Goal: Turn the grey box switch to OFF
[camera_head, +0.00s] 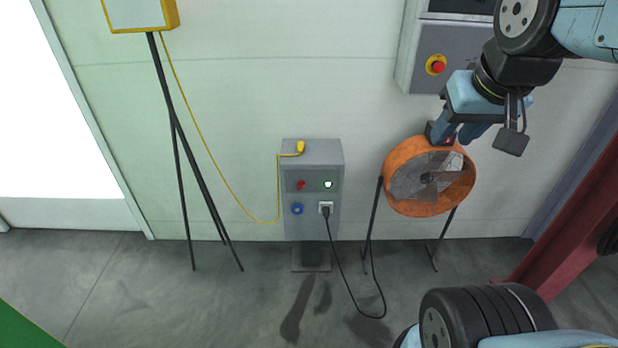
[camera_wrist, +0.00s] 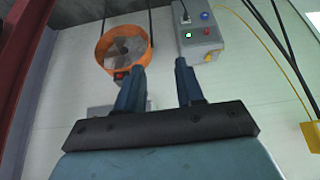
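The grey box (camera_head: 313,172) stands on a short post against the wall in the head view. A red switch (camera_head: 300,185) is on its upper front, left of a lit green lamp (camera_head: 328,184). Its exact setting is too small to read. My gripper (camera_head: 458,137) is to the right of the box, in front of the top of the orange fan. In the wrist view the grey box (camera_wrist: 207,42) appears upside down at the upper right, with the red switch (camera_wrist: 207,31) visible. The gripper fingers (camera_wrist: 160,80) are apart with nothing between them.
The orange fan (camera_head: 388,181) stands right of the box. A black cable (camera_head: 340,270) runs from the box's socket (camera_head: 325,207) along the floor. A yellow cable (camera_head: 215,182) reaches the box top from a tripod (camera_head: 181,140) at left. A grey cabinet with a red button (camera_head: 438,67) hangs above.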

